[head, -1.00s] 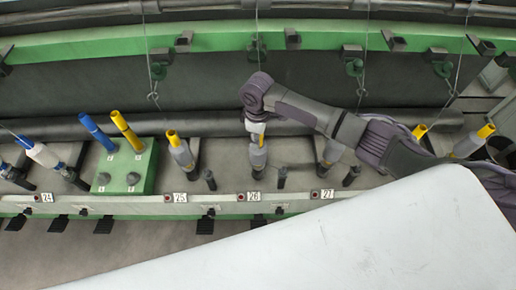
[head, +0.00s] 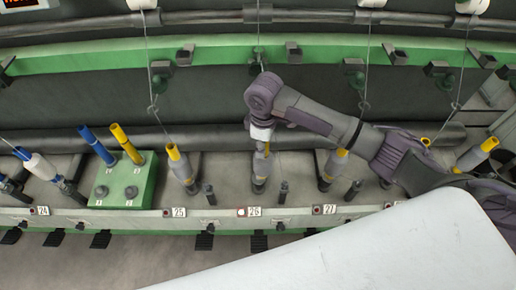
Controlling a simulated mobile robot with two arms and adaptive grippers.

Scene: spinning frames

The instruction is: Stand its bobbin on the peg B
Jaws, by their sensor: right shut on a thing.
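My right gripper (head: 261,143) points down at the spindle position marked 26, its fingers partly hidden by my wrist. It is shut on the top of the bobbin (head: 260,168), a grey-wound tube with some yellow showing, which stands upright and looks still on its spindle. A green block (head: 146,190) at the left carries a blue tube (head: 98,147) and a yellow tube (head: 127,144) at its back, and two short bare dark pegs in front. The labels on the block are too small to read, so I cannot tell which peg is B. My left gripper is not in view.
Other yellow-topped bobbins stand at 25 (head: 182,169), at 27 (head: 334,169) and farther right (head: 475,155). Short dark posts stand between them. A white-and-blue bobbin (head: 39,164) leans near 24. The lamp beside 26 (head: 241,212) looks pale. Threads hang from above.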

